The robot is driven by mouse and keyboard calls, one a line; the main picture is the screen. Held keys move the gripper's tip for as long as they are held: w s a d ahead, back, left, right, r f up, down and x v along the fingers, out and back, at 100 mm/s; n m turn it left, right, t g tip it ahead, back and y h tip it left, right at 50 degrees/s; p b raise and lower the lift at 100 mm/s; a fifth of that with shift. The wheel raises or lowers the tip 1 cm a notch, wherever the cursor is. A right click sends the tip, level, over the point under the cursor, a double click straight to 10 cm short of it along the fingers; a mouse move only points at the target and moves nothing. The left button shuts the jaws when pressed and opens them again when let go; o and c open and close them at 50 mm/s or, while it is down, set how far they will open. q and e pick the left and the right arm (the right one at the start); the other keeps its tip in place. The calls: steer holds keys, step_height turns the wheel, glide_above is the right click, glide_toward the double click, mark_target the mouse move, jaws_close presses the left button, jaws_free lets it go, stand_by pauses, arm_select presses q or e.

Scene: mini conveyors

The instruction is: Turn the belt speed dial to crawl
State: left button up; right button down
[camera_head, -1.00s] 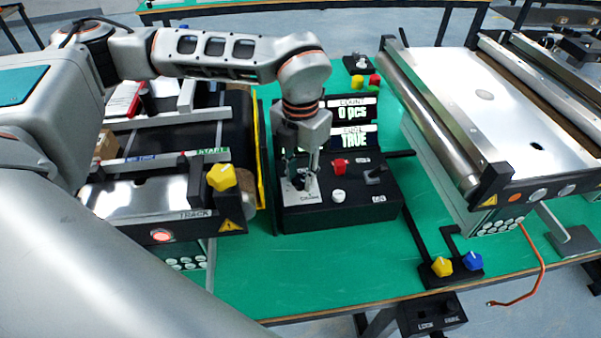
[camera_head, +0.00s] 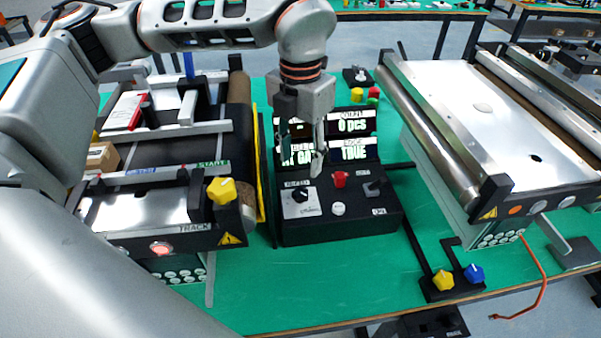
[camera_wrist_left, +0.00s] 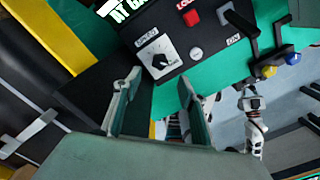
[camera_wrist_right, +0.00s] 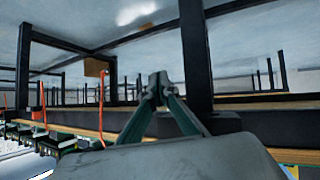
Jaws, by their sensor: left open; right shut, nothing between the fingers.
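The belt speed dial (camera_head: 300,195) is a black knob on a white plate at the left of the black control box (camera_head: 340,227). It also shows in the left wrist view (camera_wrist_left: 159,60), where its plate reads "SPEED". I cannot read the dial's setting. My left gripper (camera_head: 304,170) is open and empty, pointing down above the dial and apart from it. In the left wrist view its two fingers (camera_wrist_left: 158,100) stand apart, with the dial just beyond them.
A conveyor with a yellow knob (camera_head: 221,190) stands left; another conveyor (camera_head: 500,115) stands right. The green table front (camera_head: 330,285) is clear.

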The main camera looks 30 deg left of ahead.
arm_select(q)
steer(key=shift+r, duration=1.5)
